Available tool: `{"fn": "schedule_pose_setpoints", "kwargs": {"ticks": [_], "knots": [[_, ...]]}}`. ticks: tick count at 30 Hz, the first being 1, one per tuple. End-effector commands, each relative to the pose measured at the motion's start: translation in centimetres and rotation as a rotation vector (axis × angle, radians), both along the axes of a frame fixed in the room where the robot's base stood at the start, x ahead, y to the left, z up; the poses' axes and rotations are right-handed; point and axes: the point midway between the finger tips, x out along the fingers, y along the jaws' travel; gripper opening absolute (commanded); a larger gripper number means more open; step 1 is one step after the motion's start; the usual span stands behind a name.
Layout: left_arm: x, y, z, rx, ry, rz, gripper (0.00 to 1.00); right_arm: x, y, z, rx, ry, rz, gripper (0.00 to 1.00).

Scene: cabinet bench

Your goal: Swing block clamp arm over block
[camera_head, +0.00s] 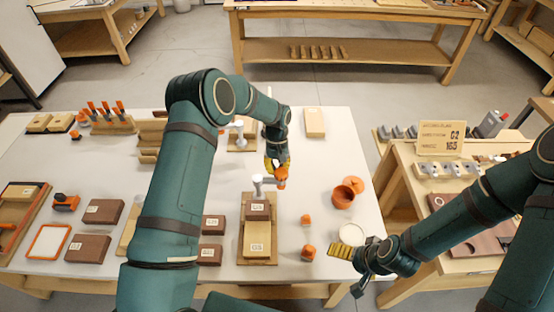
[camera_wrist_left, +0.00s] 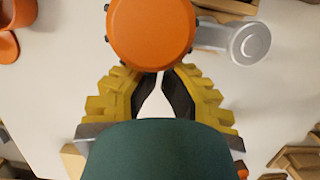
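A block labelled G1 (camera_head: 257,210) sits on a wooden fixture base (camera_head: 246,238), with another labelled block (camera_head: 257,246) in front of it. The clamp's grey post (camera_head: 258,184) stands at the base's back end, its orange-knobbed arm (camera_head: 281,173) pointing right, off the block. In the left wrist view the round orange knob (camera_wrist_left: 152,30) is beside the silver post (camera_wrist_left: 245,42). My left gripper (camera_head: 277,166) is at the knob; its yellow fingers converge there, tips nearly together and partly hidden. I cannot tell contact. My right gripper (camera_head: 347,268) is open and empty at the front right.
A second fixture (camera_head: 241,144) with a grey clamp stands behind. An orange pot (camera_head: 343,197) and small orange pieces (camera_head: 308,252) lie to the right. Brown blocks (camera_head: 88,248) and an orange-framed tray (camera_head: 49,241) are at left. Bare table shows between the knob and the pot.

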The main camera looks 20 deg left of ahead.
Motion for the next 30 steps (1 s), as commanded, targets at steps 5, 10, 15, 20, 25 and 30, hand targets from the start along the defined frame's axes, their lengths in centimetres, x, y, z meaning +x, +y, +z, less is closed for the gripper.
{"fn": "schedule_pose_setpoints", "kwargs": {"ticks": [5, 10, 15, 20, 25, 30], "knots": [[-0.75, -0.22, 0.05, 0.000, 0.000, 0.000, 0.00, -0.01, -0.01, 0.19, 0.001, 0.000, 0.000, 1.00], [-0.85, -0.25, 0.01, 0.000, -0.001, 0.000, 0.00, 0.00, 0.00, 0.18, 0.001, 0.000, 0.000, 1.00], [-0.85, -0.25, 0.01, 0.000, -0.001, 0.000, 0.00, 0.00, 0.00, 0.18, 0.001, 0.000, 0.000, 1.00], [-0.90, -0.33, 0.00, 0.000, 0.000, -0.012, 0.00, 0.01, 0.00, 0.09, 0.000, 0.000, 0.000, 1.00], [-1.11, -0.54, -0.02, 0.001, 0.000, -0.052, 0.00, 0.01, 0.01, -0.16, 0.000, 0.000, 0.000, 1.00], [-1.24, -0.64, -0.01, 0.000, 0.000, -0.073, 0.00, 0.03, 0.01, -0.26, 0.000, 0.000, 0.000, 1.00]]}}
